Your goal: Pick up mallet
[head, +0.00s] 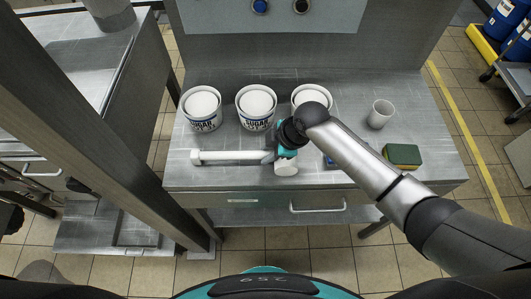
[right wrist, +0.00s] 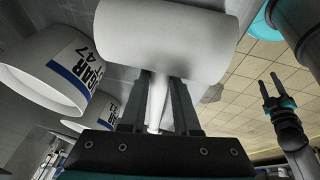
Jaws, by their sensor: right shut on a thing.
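The mallet is white, with a thick cylindrical head (head: 286,167) and a long handle (head: 232,156) that runs left to a wider end. It lies level over the front of the grey metal table; I cannot tell whether it touches the top. My right gripper (head: 268,157) is shut on the handle close to the head. In the right wrist view, the head (right wrist: 165,42) fills the top, and the handle runs down between my fingers (right wrist: 160,100).
Three white sugar tubs (head: 256,107) stand in a row behind the mallet. A blue item (head: 330,162) is partly hidden by my right arm. A metal post (head: 100,120) stands left.

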